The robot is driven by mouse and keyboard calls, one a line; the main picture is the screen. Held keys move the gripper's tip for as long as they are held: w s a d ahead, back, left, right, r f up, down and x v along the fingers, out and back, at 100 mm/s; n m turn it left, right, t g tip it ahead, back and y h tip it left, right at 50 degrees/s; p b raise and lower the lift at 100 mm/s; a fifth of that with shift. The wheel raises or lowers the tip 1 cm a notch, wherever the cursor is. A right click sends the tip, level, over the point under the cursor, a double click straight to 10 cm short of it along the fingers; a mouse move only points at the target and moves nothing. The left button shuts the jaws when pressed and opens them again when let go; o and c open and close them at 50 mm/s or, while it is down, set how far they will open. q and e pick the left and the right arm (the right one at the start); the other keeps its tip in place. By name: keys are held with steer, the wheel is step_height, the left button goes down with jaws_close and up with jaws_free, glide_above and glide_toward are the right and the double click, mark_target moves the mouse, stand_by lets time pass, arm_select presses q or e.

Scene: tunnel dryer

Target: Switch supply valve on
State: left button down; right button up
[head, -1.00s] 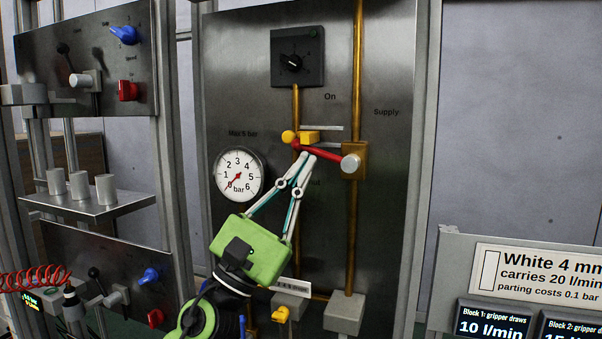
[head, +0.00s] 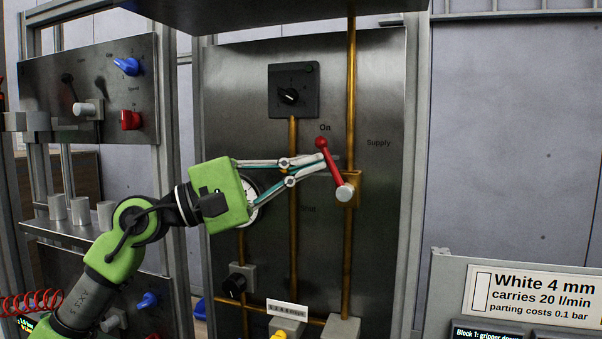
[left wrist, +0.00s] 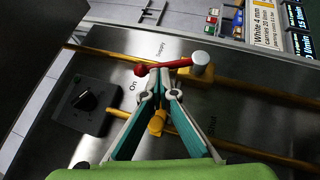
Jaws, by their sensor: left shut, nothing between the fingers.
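The supply valve has a red lever (head: 330,165) with a round red end and a pale hub (head: 345,192) on a brass pipe. The lever tilts steeply up and left, its end just below the "On" label. In the left wrist view the red lever (left wrist: 165,65) lies across my fingertips. My left gripper (head: 326,164) comes in from the left. Its fingers are shut with nothing between them, and the tips are at the lever's left side. I cannot tell whether they touch it. The right gripper is not in view.
A black rotary knob (head: 289,96) sits above on the panel. The pressure gauge (head: 251,192) is mostly hidden behind my gripper. A yellow part (left wrist: 157,122) lies under the fingers in the left wrist view. A sign board (head: 533,298) stands at lower right.

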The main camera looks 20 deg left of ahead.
arm_select(q)
steer(key=shift+d+r+m+g+y, duration=0.4)
steer(key=shift+d+r+g, duration=0.1)
steer(key=shift+d+r, duration=0.3)
steer(key=shift+d, duration=0.25)
